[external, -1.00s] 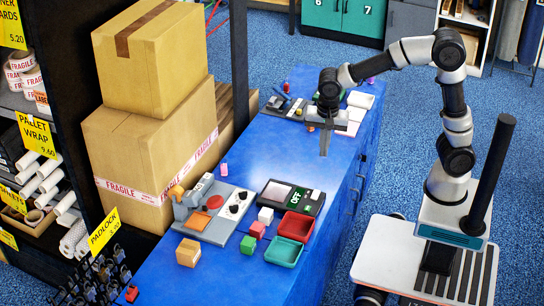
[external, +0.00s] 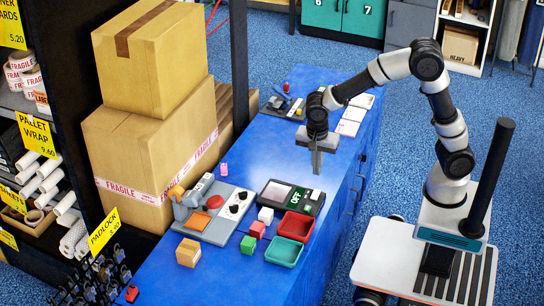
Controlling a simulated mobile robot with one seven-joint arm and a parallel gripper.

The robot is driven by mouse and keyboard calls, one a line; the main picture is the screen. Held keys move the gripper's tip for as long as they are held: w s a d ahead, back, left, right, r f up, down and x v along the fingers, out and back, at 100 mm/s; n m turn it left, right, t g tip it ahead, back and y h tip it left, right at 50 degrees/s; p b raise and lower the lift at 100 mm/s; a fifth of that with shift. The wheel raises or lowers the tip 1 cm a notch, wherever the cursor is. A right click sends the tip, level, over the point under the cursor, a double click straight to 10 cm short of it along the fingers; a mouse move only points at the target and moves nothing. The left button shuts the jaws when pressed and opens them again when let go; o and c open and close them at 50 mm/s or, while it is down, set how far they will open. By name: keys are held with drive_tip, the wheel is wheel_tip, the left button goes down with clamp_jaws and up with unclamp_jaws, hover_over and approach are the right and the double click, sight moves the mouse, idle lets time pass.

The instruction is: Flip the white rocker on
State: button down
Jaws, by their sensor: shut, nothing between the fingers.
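My gripper (external: 317,168) is shut and empty, pointing down over the blue workbench near its right edge. It is behind and to the right of a grey board (external: 212,228) with an orange pad, a white strip (external: 236,204) with dark knobs and a smaller white switch-like strip (external: 203,186). A black unit (external: 272,186) with a green display (external: 297,197) reading "OFF" lies to the right of the board, nearer the gripper. The white rocker is too small to tell apart for certain, and its position cannot be read.
A tan box (external: 188,252) is at front left. Large cartons (external: 150,145) stand along the left. The bench middle is clear.

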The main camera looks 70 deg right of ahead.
sight(318, 191)
drive_tip(key=f, duration=0.3)
drive_tip(key=f+b, duration=0.1)
drive_tip(key=f, duration=0.2)
drive_tip(key=d+f+b, duration=0.1)
drive_tip(key=f, duration=0.1)
drive_tip(key=shift+d+f, duration=0.1)
drive_tip(key=shift+f, duration=0.3)
drive_tip(key=shift+d+f, duration=0.15)
drive_tip(key=shift+f, duration=0.15)
drive_tip(key=shift+s, duration=0.1)
drive_tip(key=shift+a, duration=0.95)
wheel_tip(318, 191, up, 14)
drive_tip(key=a+p, duration=0.1)
drive_tip(key=p, duration=0.4)
drive_tip(key=shift+a+p, duration=0.25)
drive_tip(key=shift+p, duration=0.1)
